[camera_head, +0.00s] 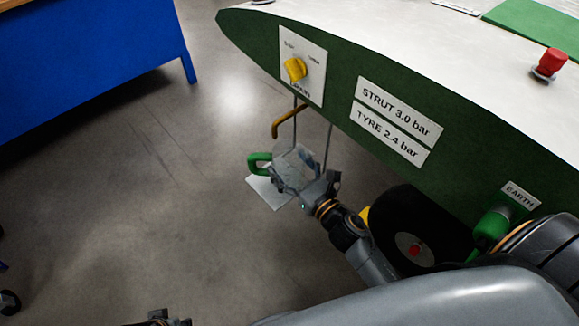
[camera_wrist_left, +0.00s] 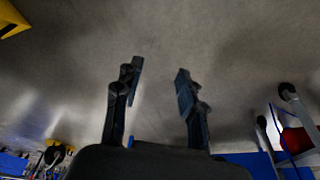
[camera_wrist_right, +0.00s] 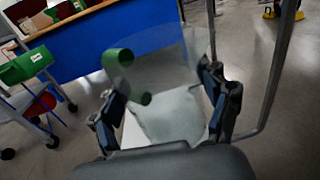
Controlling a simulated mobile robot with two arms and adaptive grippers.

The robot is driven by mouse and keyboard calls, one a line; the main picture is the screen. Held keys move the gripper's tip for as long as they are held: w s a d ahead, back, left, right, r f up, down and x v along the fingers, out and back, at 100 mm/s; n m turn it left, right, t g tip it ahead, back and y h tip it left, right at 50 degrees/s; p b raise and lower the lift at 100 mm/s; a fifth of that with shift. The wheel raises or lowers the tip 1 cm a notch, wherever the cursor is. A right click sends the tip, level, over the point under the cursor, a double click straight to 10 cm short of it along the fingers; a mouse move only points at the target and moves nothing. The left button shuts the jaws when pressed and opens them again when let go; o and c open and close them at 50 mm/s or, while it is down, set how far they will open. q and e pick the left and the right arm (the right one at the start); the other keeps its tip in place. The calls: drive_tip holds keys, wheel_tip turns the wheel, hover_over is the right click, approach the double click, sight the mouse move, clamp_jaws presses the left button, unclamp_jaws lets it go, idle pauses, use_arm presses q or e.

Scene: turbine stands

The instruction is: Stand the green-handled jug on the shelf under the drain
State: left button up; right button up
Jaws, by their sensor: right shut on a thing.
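The clear jug (camera_head: 292,166) with its green handle (camera_head: 259,162) is held in my right gripper (camera_head: 316,186). The handle points left. In the right wrist view the jug (camera_wrist_right: 172,105) stands between both fingers. The white shelf (camera_head: 268,193) hangs on thin rods under the green body. The jug overlaps it in the head view; I cannot tell whether they touch. The brass drain pipe (camera_head: 283,120) ends just above and behind the jug, below a yellow knob (camera_head: 294,69). My left gripper (camera_wrist_left: 158,85) is open and empty, away from these things.
The green body (camera_head: 340,118) overhangs the arm, with a black wheel (camera_head: 415,240) close to its right. One shelf rod (camera_wrist_right: 268,85) passes close to the right gripper. A blue bench (camera_head: 90,55) stands at far left. The floor between is clear.

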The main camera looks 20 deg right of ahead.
use_arm(q)
drive_tip(key=shift+r, duration=0.2)
use_arm(e)
drive_tip(key=shift+f, duration=0.1)
use_arm(q)
drive_tip(key=shift+r, duration=0.15)
use_arm(e)
drive_tip(key=shift+f, duration=0.1)
drive_tip(key=o, duration=1.4)
drive_tip(key=shift+c, duration=0.2)
use_arm(q)
drive_tip(key=shift+r, duration=0.3)
